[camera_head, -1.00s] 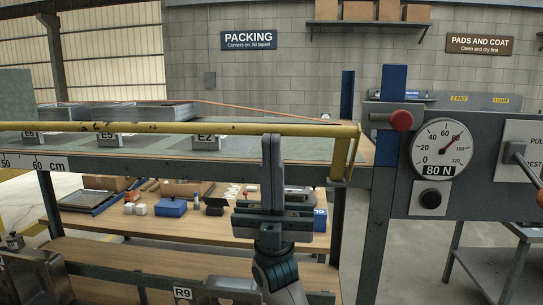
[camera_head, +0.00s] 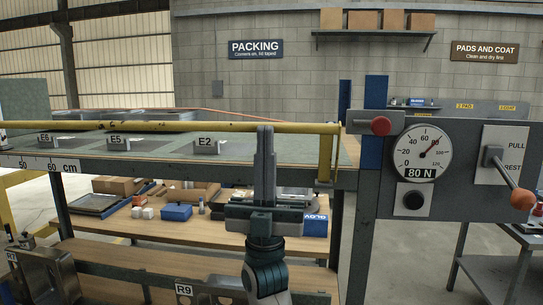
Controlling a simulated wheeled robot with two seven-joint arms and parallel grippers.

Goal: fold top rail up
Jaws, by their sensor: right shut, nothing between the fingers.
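The top rail is a yellow bar (camera_head: 200,127) running across the front of the upper bench top, with a bent yellow end post (camera_head: 326,158) at its right. My right gripper (camera_head: 265,132) stands upright in front of the bench with its fingers together and nothing between them. Its fingertips overlap the rail in the picture; whether they touch it I cannot tell. My left gripper does not show.
Tags E6, E5 and E2 (camera_head: 206,145) stand behind the rail. A lower shelf (camera_head: 110,222) holds a blue box (camera_head: 176,212) and other items.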

